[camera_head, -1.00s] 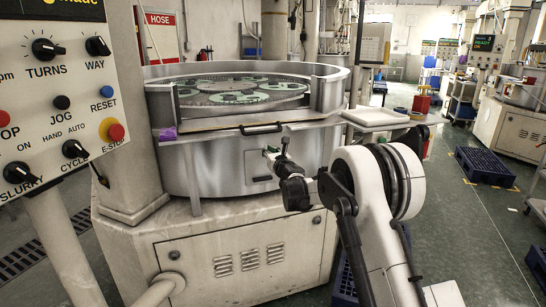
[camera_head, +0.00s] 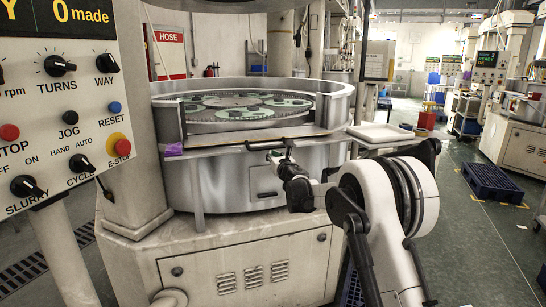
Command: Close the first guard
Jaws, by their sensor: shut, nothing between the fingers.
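The lapping machine's round metal drum (camera_head: 225,185) stands ahead, with a gap in the front of its raised rim. The guard (camera_head: 225,148) appears as a flat panel at this gap, folded outward and lying roughly level, so it looks open. Its black bar handle (camera_head: 262,147) is on the front edge. My gripper (camera_head: 275,156) is shut and empty, just below and in front of the handle. Whether it touches the handle or the guard's edge I cannot tell. The fingertips are small and partly hidden by my wrist.
A control panel (camera_head: 75,110) with knobs and buttons stands close at the left. A purple item (camera_head: 173,150) is at the shelf's left end. A white tray (camera_head: 380,134) sits right of the drum. Blue pallets (camera_head: 490,182) lie on the right floor; the aisle between is clear.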

